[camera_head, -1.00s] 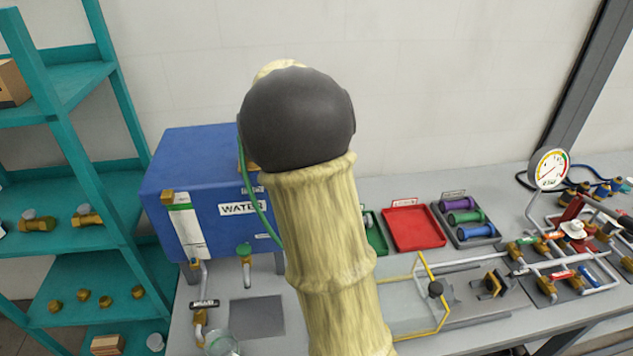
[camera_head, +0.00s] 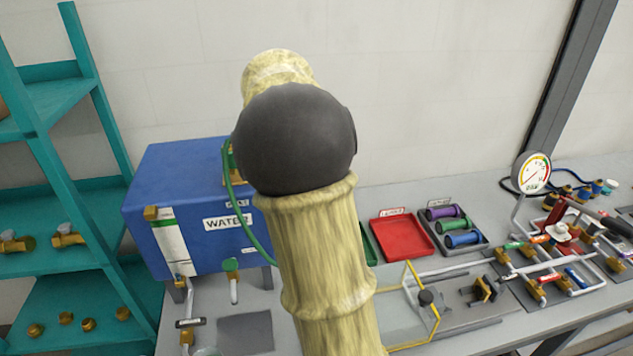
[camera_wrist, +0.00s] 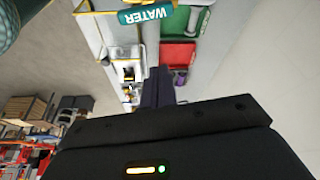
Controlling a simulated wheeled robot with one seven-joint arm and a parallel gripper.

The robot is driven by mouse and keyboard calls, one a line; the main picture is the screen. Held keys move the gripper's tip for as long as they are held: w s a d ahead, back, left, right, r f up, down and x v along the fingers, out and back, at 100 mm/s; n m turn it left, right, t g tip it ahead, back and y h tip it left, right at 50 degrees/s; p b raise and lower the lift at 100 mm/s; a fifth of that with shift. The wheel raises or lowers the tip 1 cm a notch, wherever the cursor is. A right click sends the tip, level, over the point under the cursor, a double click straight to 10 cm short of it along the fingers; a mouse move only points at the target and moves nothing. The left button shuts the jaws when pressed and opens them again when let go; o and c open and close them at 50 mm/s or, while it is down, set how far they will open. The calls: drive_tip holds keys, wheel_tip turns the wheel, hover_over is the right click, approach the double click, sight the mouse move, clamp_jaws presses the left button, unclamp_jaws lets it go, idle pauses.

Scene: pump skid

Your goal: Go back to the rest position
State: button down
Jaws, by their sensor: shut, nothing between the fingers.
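In the head view my arm rises through the middle of the picture, and my gripper is hidden behind it there. In the wrist view my gripper (camera_wrist: 158,86) shows as two dark fingers close together, shut with nothing between them. It points over the workbench, with the red tray (camera_wrist: 177,54) and the green tray (camera_wrist: 188,20) beyond. No object touches the fingers.
The blue water tank (camera_head: 185,205) stands left of my arm, beside teal shelves (camera_head: 75,215). Right of my arm are the red tray (camera_head: 402,238), a grey tray of coloured cylinders (camera_head: 462,241), the pressure gauge (camera_head: 532,172) and valve piping (camera_head: 540,263). Open wall lies above.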

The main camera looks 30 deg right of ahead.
drive_tip(key=shift+v, duration=0.95)
drive_tip(key=s+a+f+n+t+y, duration=0.1)
drive_tip(key=s+a+f+n+y, duration=0.1)
drive_tip(key=s+a+f+n, duration=0.5)
drive_tip(key=s+a+f+n+t+y, duration=0.1)
drive_tip(key=s+a+f+n+t, duration=0.1)
drive_tip(key=s+a+f+n, duration=0.5)
drive_tip(key=a+f+n, duration=0.5)
drive_tip(key=shift+y, duration=0.4)
